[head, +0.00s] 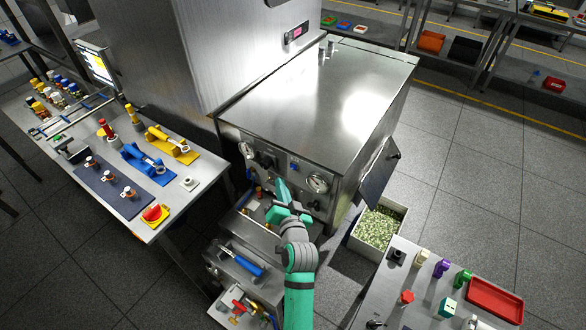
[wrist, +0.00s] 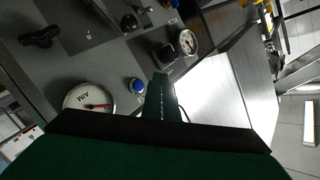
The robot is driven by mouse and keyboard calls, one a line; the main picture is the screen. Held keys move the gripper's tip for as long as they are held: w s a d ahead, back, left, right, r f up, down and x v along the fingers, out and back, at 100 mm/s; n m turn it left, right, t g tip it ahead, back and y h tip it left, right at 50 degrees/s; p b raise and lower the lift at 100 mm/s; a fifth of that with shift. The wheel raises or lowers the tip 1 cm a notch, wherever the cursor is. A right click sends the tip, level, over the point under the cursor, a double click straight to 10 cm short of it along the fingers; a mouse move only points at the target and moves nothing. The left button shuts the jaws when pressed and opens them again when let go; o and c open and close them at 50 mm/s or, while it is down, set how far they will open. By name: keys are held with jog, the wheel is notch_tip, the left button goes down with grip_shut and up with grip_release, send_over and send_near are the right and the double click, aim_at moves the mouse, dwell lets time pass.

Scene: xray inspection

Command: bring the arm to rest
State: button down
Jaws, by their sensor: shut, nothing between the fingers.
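My gripper (head: 284,196) is at the end of my green and grey arm, in the lower middle of the head view. It is close in front of the steel cabinet's front panel (head: 268,163), between two round gauges. Its fingers are shut and empty; they also show in the wrist view (wrist: 160,90), pointing at the panel. In the wrist view a gauge with a red needle (wrist: 90,98) is at left and a blue button (wrist: 137,85) is beside the fingers. I cannot tell whether the fingertips touch the panel.
A left table (head: 205,172) holds tools on blue and yellow mats. A right table (head: 430,290) holds small coloured parts and a red tray (head: 495,299). A bin of green pellets (head: 359,243) stands beside the cabinet. Steel boxes (head: 235,270) sit left of my arm.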

jog(key=shift+s+a, duration=0.3)
jog(key=shift+s, duration=0.1)
jog(key=s+d+f+n+h, duration=0.1)
jog(key=s+f, duration=0.3)
jog(key=s, duration=0.7)
jog(key=s+f+h, duration=0.1)
jog(key=s+f, duration=0.4)
jog(key=s, duration=0.6)
jog(key=s+r+n, duration=0.2)
jog(key=s+r, duration=0.1)
jog(key=s, duration=0.8)
jog(key=s+r+n, duration=0.2)
jog(key=s+r, duration=0.2)
jog(key=s, duration=0.7)
jog(key=shift+s+n+g+h, duration=0.3)
jog(key=shift+g, duration=0.1)
jog(key=shift+s, duration=0.1)
